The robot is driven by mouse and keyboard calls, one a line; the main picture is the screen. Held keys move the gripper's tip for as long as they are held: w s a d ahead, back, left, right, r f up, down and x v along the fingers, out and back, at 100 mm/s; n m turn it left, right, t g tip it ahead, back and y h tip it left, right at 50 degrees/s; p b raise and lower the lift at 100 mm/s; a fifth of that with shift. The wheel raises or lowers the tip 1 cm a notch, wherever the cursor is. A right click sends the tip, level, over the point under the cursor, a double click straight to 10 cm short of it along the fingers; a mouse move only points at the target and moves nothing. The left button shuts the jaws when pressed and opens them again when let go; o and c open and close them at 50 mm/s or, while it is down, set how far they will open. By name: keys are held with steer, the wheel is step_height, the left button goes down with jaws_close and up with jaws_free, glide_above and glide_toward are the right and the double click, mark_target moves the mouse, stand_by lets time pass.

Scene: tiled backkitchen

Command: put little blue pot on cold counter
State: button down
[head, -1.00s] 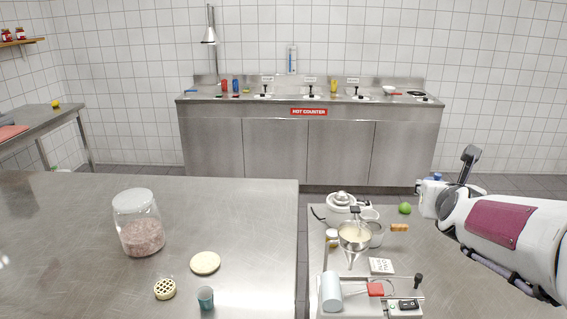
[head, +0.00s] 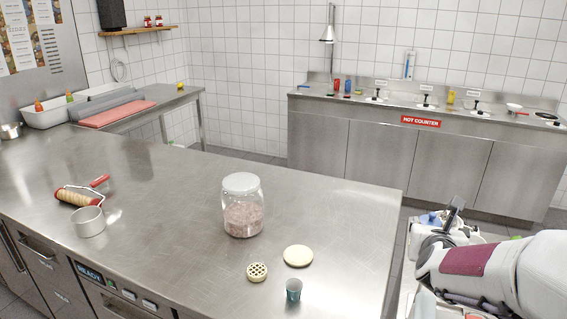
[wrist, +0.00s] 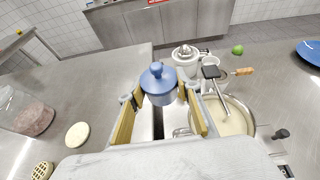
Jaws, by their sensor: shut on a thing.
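The little blue pot (wrist: 158,84), with its lid and round knob on, sits between the yellow-padded fingers of my gripper (wrist: 160,110) in the wrist view. My gripper is shut on it and holds it in the air. In the head view my gripper (head: 437,226) is at the lower right, with a bit of the blue pot (head: 430,219) showing beside it. A large steel counter (head: 150,215) fills the left and middle. No sign naming a cold counter is readable; only the back counter (head: 330,150) bears a sign, HOT COUNTER (head: 421,122).
On the large counter stand a glass jar (head: 243,215), a pale disc (head: 298,256), a holed yellow piece (head: 257,272), a small teal cup (head: 293,289), a roller (head: 80,194) and a metal ring (head: 88,222). A mixing bowl (wrist: 235,118) is near my gripper. The counter's middle left is clear.

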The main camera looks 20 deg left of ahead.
steer(key=n+y, duration=0.1)
steer(key=y, duration=0.1)
glide_above(340, 286)
step_height(340, 286, down, 9)
steer(key=shift+w+f, duration=0.15)
steer(key=shift+g, duration=0.3)
steer(key=shift+f, duration=3.15)
steer(key=shift+f, duration=1.85)
steer(key=shift+f, duration=0.1)
steer(key=c, duration=1.4)
jaws_free()
steer(key=shift+c, duration=0.2)
